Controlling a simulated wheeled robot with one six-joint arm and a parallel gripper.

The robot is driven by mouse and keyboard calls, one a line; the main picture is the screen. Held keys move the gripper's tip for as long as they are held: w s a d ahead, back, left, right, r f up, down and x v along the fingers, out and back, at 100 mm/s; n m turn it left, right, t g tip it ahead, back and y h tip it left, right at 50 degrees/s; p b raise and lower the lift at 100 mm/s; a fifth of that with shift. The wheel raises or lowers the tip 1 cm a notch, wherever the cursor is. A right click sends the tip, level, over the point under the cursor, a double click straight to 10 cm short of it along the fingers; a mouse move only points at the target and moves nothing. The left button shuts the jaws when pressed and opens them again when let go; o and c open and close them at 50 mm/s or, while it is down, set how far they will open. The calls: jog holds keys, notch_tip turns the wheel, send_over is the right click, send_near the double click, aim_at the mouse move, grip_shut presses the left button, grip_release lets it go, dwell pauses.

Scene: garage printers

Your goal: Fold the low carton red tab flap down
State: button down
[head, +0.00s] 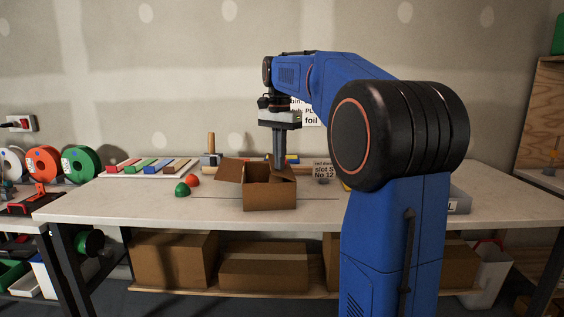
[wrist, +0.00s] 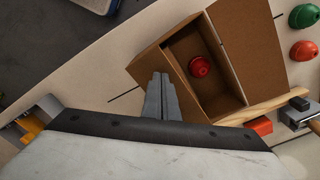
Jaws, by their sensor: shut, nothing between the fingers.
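The low brown carton (head: 270,196) stands open on the bench, with a wide flap (head: 230,169) spread out to the left. In the wrist view the carton (wrist: 222,102) holds a red domed piece (wrist: 199,66). That wide flap (wrist: 245,40) lies outward on the right there, and another flap (wrist: 147,65) is on the left. My gripper (head: 279,165) points down at the carton's right part, shut and empty. In the wrist view its fingertips (wrist: 160,76) overlap the left flap; I cannot tell whether they touch it. I see no red tab clearly.
A red dome (head: 193,181) and a green dome (head: 182,189) sit left of the carton on the white bench (head: 110,205). The bench front is clear.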

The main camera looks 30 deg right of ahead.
jog(key=shift+f, duration=1)
dwell(0.8)
jog(key=shift+r, duration=2.5)
jog(key=s+a+f+n+t, duration=0.1)
jog(key=s+a+f+n, duration=0.4)
jog(key=s, duration=0.3)
jog(key=s+a+f+n+t, duration=0.2)
jog(key=s+a+f+n, duration=0.1)
jog(key=s+a+f, duration=0.4)
jog(key=s+a+f+n+t, duration=0.1)
jog(key=s+a+f+n, duration=0.1)
jog(key=s+f, duration=0.5)
jog(key=s+a+f+n, duration=0.1)
jog(key=s+f+n, duration=0.3)
jog(key=s+f, duration=0.4)
jog(key=shift+a+t, duration=0.4)
